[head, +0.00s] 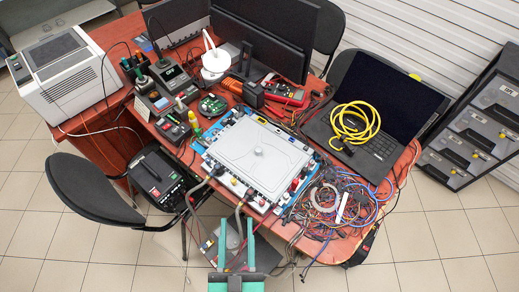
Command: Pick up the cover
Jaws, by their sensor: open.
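The cover (235,150) is a light grey, rounded rectangular plate with a small round knob (258,152) near its middle. It lies flat on a blue-and-white base unit (258,205) with coloured fittings around its edge. My gripper (236,222) shows at the bottom centre with two teal fingers spread apart and nothing visibly held between them. It is apart from the cover, below it in the picture, near the table's front edge. Thin hoses or cables show around the fingers. What lies under the cover is hidden.
The red-brown table (330,245) is crowded. Tangled wires (325,200) lie right of the base unit, and a laptop (375,105) bears a yellow cable coil (354,122). Tools and electronics stand at the back left. A black chair (92,190) stands left. Tiled floor is open in front.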

